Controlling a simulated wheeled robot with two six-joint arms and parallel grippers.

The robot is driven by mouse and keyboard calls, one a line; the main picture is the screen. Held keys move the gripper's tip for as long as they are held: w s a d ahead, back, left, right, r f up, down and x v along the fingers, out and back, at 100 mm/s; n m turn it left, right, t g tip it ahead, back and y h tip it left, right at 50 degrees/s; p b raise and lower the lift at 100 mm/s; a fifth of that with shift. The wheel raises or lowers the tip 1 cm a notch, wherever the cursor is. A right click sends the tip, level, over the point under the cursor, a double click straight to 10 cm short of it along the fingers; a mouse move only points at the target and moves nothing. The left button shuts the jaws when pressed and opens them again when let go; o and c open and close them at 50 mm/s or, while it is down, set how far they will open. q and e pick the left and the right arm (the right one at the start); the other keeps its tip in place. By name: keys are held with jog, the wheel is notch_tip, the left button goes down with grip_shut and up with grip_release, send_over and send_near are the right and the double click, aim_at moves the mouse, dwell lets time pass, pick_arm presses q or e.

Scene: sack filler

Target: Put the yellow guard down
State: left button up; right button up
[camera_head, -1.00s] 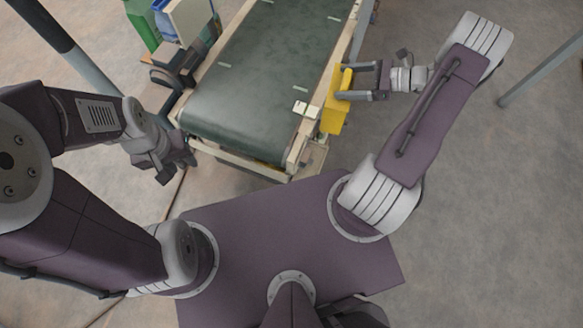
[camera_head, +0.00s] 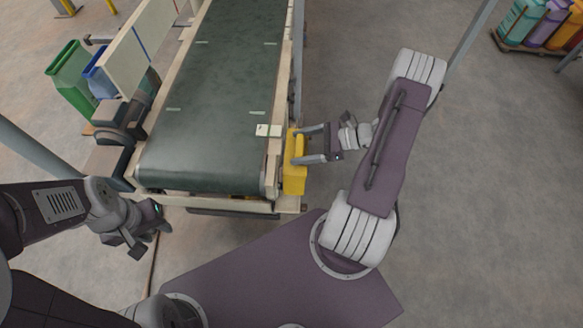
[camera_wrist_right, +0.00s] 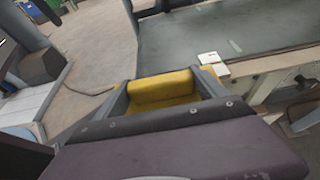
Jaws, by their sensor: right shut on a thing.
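The yellow guard (camera_head: 293,178) is at the near right corner of the conveyor (camera_head: 215,110), upright against or very close to its side rail. My right gripper (camera_head: 301,146) reaches it from the right and is shut on its upper part. In the right wrist view the guard (camera_wrist_right: 162,87) lies between my two grey fingers; its lower part is hidden there. Whether the guard touches the conveyor frame cannot be told. My left gripper (camera_head: 145,236) hangs left of the conveyor's near end, away from the guard; its jaw opening is unclear.
A small white block (camera_head: 268,130) sits on the conveyor's right rail beside the guard. A green bin (camera_head: 74,75) and a blue bin (camera_head: 98,75) stand at the left. Colored containers (camera_head: 545,22) stand at the far right. The floor right of my right arm is clear.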

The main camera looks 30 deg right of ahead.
jog(key=a, duration=0.1)
jog(key=a+f, duration=0.2)
jog(key=shift+s+a+b, duration=0.2)
jog(key=shift+s+b, duration=0.15)
notch_tip(320, 180, down, 4)
jog(key=shift+b, duration=0.95)
jog(key=o, duration=2)
jog(key=shift+f, duration=0.15)
jog(key=p, duration=0.3)
send_near(292, 157)
notch_tip(292, 157, down, 3)
jog(key=s+d, duration=0.1)
jog(key=d, duration=0.1)
jog(key=s+a+r+n+g+h, duration=0.1)
jog(key=a+r+n+g+h, duration=0.1)
jog(key=a+n, duration=0.3)
jog(key=a+r+n+g+h, duration=0.2)
jog(key=a+r+n+h, duration=0.2)
jog(key=n, duration=0.7)
jog(key=s+a+r+n+g+h, duration=0.1)
jog(key=a+r+n+g+h, duration=0.1)
jog(key=a+n+h, duration=0.3)
jog(key=r+n, duration=0.1)
jog(key=n, duration=0.2)
jog(key=shift+s+a, duration=0.3)
jog(key=shift+a, duration=0.1)
